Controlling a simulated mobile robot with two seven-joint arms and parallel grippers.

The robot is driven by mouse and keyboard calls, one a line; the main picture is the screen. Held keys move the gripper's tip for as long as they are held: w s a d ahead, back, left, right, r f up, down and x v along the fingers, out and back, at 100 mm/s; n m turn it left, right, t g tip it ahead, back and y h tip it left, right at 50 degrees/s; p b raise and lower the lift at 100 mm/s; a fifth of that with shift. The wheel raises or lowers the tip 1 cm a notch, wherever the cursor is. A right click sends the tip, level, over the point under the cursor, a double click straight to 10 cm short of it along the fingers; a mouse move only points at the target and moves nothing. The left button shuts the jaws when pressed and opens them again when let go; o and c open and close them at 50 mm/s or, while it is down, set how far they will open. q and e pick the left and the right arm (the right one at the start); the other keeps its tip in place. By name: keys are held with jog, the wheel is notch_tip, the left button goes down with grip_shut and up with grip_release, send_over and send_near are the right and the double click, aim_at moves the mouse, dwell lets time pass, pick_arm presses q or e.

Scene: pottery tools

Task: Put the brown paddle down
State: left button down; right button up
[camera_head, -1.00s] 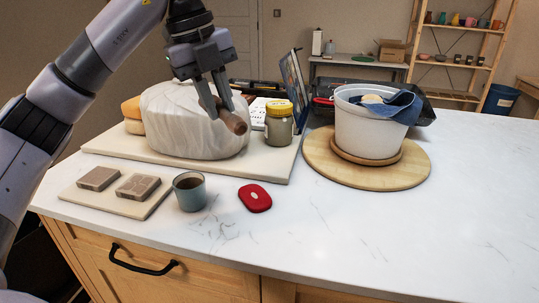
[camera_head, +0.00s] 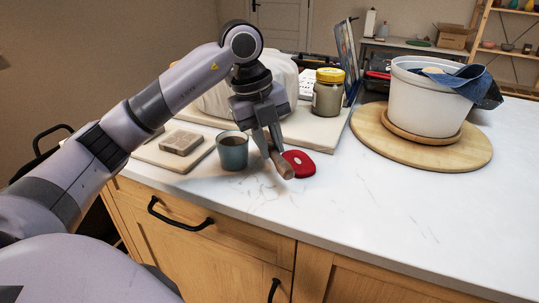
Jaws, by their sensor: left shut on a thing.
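The brown paddle (camera_head: 283,168) is between the fingers of my left gripper (camera_head: 270,147), which is shut on it. Only a short rounded brown end shows; the rest is hidden by the fingers or foreshortened. It is over the white marble counter (camera_head: 370,210), just in front of a red oval item (camera_head: 303,164) and right of a blue-grey cup. I cannot tell whether the paddle touches the counter. My right gripper is not in view.
The cup (camera_head: 232,152) of dark liquid stands close left of the gripper. A yellow-lidded jar (camera_head: 328,93) and a wrapped white lump (camera_head: 220,100) stand behind. A white bucket (camera_head: 425,105) stands on a round board (camera_head: 470,155). The counter's front right is clear.

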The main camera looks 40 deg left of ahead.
pick_arm(q)
jog(key=shift+s+a+x, duration=0.1)
jog(key=shift+x, duration=0.55)
jog(key=shift+s+a+x, duration=0.1)
jog(key=shift+s+x, duration=0.05)
jog(key=shift+x, duration=0.5)
jog(key=shift+f, duration=0.1)
jog(key=shift+f, duration=0.35)
jog(key=c, duration=1)
grip_release()
